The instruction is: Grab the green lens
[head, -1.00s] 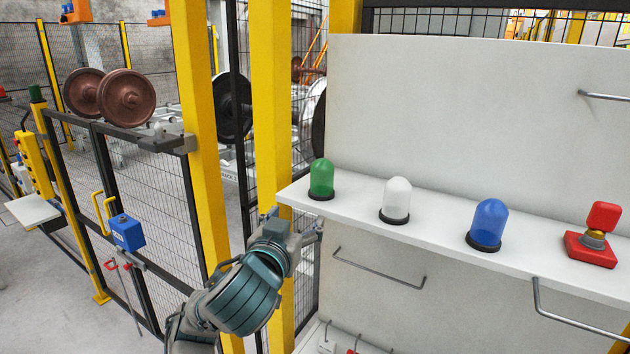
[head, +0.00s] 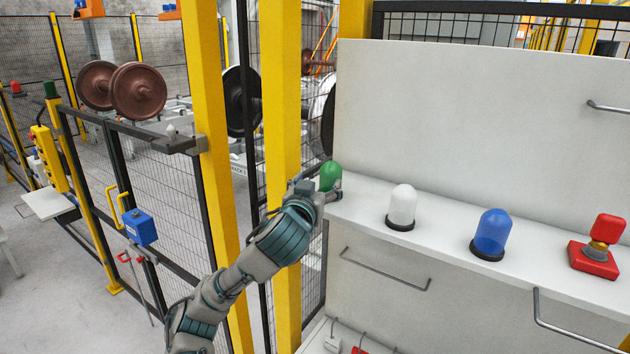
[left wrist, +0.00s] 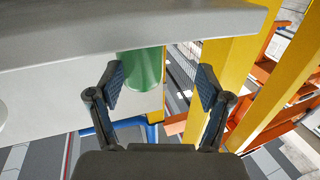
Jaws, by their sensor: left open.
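The green lens (head: 330,174) stands at the left end of the white shelf (head: 360,205), its lower part hidden behind my left gripper. My left gripper (head: 329,190) is in front of it at the shelf edge. In the left wrist view the green lens (left wrist: 142,68) lies beyond the open fingers of the left gripper (left wrist: 160,85), nearer the left finger. The space between the fingers looks empty. My right gripper is not in view.
A white lens (head: 402,206), a blue lens (head: 491,233) and a red device (head: 597,250) stand farther right along the shelf. Yellow posts (head: 281,110) rise just left of the shelf. Metal handles (head: 385,270) stick out below it.

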